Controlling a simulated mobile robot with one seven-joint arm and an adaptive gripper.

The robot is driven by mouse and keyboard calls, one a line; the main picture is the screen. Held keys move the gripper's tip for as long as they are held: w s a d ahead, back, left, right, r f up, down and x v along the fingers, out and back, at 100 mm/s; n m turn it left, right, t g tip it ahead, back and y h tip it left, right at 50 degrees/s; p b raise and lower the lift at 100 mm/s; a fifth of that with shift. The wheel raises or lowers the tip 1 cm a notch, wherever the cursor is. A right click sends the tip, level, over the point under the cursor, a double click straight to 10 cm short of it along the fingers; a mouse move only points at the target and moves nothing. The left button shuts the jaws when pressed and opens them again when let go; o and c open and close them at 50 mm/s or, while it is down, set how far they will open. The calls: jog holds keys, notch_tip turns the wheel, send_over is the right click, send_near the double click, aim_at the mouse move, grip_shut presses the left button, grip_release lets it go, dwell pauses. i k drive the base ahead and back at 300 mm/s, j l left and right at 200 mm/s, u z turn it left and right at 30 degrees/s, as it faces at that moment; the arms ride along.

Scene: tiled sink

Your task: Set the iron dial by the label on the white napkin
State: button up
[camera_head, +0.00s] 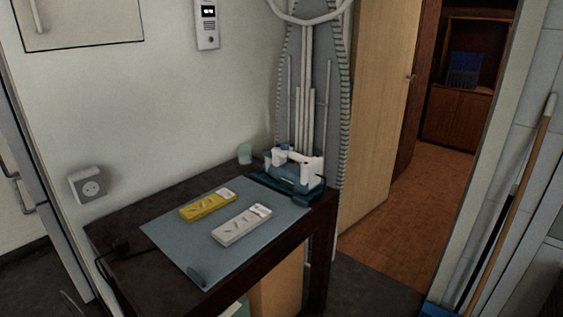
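The iron (294,172), teal and white, rests at the back right corner of a small dark table. Its dial is too small to make out. A white folded napkin (241,225) lies on the grey-blue mat (182,238) in front of the iron, with a small label or marking on top that I cannot read. A yellow folded napkin (207,205) lies just behind and left of it, apart from it. My gripper is not in view.
The dark table (117,220) stands against the wall. A small pale cup (245,153) stands behind the mat. An ironing board (310,90) leans upright behind the iron. A wall socket (91,187) is at left. An open doorway is at right, with a broom (520,180) beside it.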

aim_at(284, 146)
jog(key=i+l, duration=0.25)
jog(key=i+l+u, duration=0.1)
jog(key=i+l, duration=0.15)
jog(key=l, duration=0.2)
jog(key=i+l+u, duration=0.1)
jog(key=i+l, duration=0.4)
jog(key=l, duration=0.25)
jog(key=i+l+u, duration=0.1)
jog(key=l, duration=0.3)
jog(key=i+l, duration=0.35)
jog(key=i+j, duration=0.75)
jog(key=i+j+u, duration=0.05)
